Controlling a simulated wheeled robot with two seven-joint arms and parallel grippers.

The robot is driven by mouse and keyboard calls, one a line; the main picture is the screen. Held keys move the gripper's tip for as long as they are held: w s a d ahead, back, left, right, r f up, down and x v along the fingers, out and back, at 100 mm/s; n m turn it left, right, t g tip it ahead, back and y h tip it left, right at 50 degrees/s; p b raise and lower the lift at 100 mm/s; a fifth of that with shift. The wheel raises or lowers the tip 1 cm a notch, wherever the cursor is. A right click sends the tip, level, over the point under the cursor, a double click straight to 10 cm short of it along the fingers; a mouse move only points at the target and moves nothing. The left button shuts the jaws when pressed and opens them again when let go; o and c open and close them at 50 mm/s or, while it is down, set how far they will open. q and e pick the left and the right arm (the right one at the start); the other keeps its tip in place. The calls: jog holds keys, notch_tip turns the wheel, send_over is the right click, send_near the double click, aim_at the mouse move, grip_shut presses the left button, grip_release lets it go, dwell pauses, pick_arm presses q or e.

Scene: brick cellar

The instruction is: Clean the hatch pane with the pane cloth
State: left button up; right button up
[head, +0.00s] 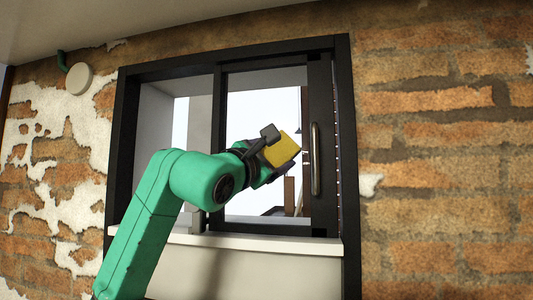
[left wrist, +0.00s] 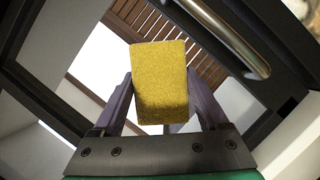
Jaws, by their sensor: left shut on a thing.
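The hatch is a black-framed opening in the brick wall, with a pane (head: 262,97) in its right half. A vertical metal handle (head: 315,160) is on the right side of the pane's frame, and it also shows in the left wrist view (left wrist: 232,38). My left gripper (head: 281,146) is shut on the yellow pane cloth (head: 283,150) in front of the pane's lower right part. In the left wrist view the cloth (left wrist: 161,78) sits as a block between the two fingers. I cannot tell whether the cloth touches the pane. My right gripper is not in view.
A pale sill (head: 270,243) runs below the hatch. The hatch's left half (head: 165,110) looks open, with a pale recess behind. A round pale fitting (head: 79,78) with a green pipe is on the wall at upper left. The brick wall (head: 440,180) on the right is clear.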

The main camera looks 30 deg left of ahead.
pick_arm(q)
jog(key=shift+w+d, duration=0.2)
jog(key=shift+d, duration=0.75)
jog(key=shift+s+a, duration=0.25)
jog(key=shift+a, duration=0.8)
jog(key=shift+s+a, duration=0.2)
jog(key=shift+a, duration=0.85)
jog(key=shift+d, duration=0.1)
jog(key=shift+s+d, duration=0.1)
jog(key=shift+s, duration=0.15)
jog(key=s+b, duration=0.1)
jog(key=s, duration=0.1)
jog(key=s+d, duration=0.1)
jog(key=s, duration=0.2)
jog(key=shift+s+d+b, duration=0.15)
jog(key=shift+d+b, duration=0.05)
jog(key=shift+b, duration=0.15)
